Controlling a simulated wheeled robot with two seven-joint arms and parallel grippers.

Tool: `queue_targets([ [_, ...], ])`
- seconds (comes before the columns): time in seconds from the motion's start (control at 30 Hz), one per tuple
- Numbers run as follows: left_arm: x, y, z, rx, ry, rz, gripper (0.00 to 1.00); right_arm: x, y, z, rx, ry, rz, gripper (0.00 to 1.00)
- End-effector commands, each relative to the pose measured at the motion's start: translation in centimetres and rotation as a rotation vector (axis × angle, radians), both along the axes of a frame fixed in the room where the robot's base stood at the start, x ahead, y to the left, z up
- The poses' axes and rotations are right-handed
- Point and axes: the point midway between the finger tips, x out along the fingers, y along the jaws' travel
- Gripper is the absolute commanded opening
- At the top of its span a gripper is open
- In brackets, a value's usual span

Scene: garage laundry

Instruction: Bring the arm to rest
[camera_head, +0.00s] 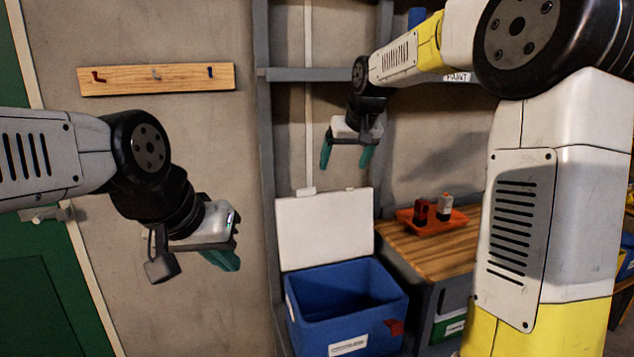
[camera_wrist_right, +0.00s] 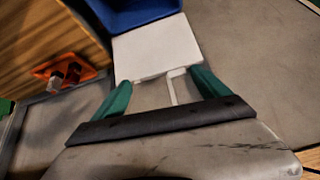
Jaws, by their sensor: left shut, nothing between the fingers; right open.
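My left gripper (camera_head: 226,260) is at the left of the head view, in front of the bare wall, with its teal fingers closed together and nothing between them. My right gripper (camera_head: 346,160) hangs in the air above the blue bin's raised white lid, fingers pointing down and spread apart. In the right wrist view its two teal fingers (camera_wrist_right: 160,95) are wide apart and empty. The right arm reaches in from the upper right of the head view, bent at the elbow. Both grippers appear clear of other things.
A blue bin (camera_head: 346,311) with its white lid (camera_head: 325,229) raised stands below. Right of it, a wooden-topped bench (camera_head: 438,248) holds an orange tray (camera_head: 404,216) with two small items. A hook rack (camera_head: 157,79) hangs on the wall. A grey shelf frame (camera_head: 267,150) stands behind.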

Motion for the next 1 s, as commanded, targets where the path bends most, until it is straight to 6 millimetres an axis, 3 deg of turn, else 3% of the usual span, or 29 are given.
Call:
queue_targets([
  [0.03,0.0,0.0,0.0,0.000,0.000,0.000,0.00,-2.8,-1.2,0.8,0.008,-0.001,-0.013,0.85],
  [0.23,0.0,0.0,0.0,0.000,0.000,0.000,0.00,-13.5,-4.6,1.0,0.037,0.016,-0.057,0.85],
  [0.4,0.0,0.0,0.0,0.000,0.000,0.000,0.00,-22.3,-6.5,-1.1,0.065,0.031,-0.094,0.85],
  [0.5,0.0,0.0,0.0,0.000,0.000,0.000,0.00,-26.6,-7.1,-3.0,0.080,0.038,-0.113,0.85],
  [0.6,0.0,0.0,0.0,0.000,0.000,0.000,0.00,-29.8,-7.3,-4.7,0.094,0.045,-0.126,0.85],
  [0.7,0.0,0.0,0.0,0.000,0.000,0.000,0.00,-31.7,-7.4,-5.9,0.102,0.049,-0.133,0.85],
  [1.0,0.0,0.0,0.0,0.000,0.000,0.000,0.00,-32.6,-7.4,-6.6,0.105,0.052,-0.138,0.85],
])
